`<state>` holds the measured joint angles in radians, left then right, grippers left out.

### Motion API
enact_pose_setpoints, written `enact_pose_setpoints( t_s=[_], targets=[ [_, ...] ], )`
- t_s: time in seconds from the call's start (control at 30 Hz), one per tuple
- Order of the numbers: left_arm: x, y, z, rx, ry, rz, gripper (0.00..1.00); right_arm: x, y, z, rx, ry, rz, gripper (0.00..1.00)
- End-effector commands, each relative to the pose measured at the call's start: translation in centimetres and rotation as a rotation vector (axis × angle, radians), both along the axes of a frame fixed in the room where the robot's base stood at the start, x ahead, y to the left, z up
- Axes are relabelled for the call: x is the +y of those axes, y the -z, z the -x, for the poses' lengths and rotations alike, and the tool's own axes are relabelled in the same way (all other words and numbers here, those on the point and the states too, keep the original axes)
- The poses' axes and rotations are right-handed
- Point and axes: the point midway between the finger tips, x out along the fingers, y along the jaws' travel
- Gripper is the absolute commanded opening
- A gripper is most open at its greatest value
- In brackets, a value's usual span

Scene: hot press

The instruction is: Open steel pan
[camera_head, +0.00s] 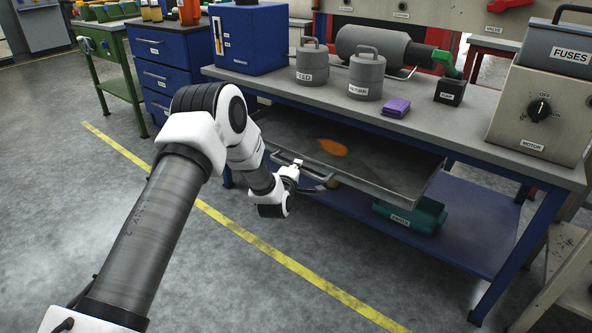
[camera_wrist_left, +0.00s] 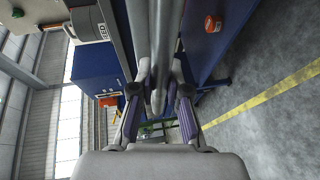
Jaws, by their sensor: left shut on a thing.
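The steel pan (camera_head: 400,181) is a wide, shallow grey tray under the worktable's top. It sticks out past the table's front edge, and an orange patch (camera_head: 332,147) shows on its floor. My left gripper (camera_head: 291,169) is at the pan's front handle (camera_head: 320,187), near its left end. In the left wrist view, my left gripper (camera_wrist_left: 160,98) is shut on the grey handle bar (camera_wrist_left: 158,60), which runs between its two fingers. The fingers partly hide the handle. My right gripper is in neither view.
The worktable (camera_head: 440,118) carries two grey weights, a purple block (camera_head: 396,107) and a motor box (camera_head: 541,110). A green case (camera_head: 411,215) sits on its blue lower shelf (camera_head: 455,238). Blue drawers (camera_head: 165,76) stand at the left. The floor in front is clear, with a yellow line.

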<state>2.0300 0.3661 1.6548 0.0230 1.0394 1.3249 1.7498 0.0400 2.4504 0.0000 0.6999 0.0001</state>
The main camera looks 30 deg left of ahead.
Motion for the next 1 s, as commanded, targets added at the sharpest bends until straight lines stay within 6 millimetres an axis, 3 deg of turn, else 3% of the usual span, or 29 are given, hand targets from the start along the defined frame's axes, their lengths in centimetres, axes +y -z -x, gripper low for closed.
enact_pose_setpoints(
  t_s=[0.43,0.5,0.53,0.87,1.0],
  targets=[
    [0.0,-0.1,0.0,-0.001,0.001,-0.001,0.0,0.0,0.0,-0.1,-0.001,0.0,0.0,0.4],
    [0.0,-0.1,0.0,-0.001,0.001,-0.001,0.33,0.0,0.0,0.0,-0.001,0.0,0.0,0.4],
    [0.0,-0.1,0.0,-0.001,0.001,-0.001,0.41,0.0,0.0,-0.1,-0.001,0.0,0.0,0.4],
    [-0.1,-0.1,0.1,-0.002,0.0,-0.001,0.41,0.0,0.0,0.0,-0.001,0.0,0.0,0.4],
    [-0.6,-0.4,1.7,-0.001,0.0,0.001,0.41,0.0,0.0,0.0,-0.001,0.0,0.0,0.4]
  ],
)
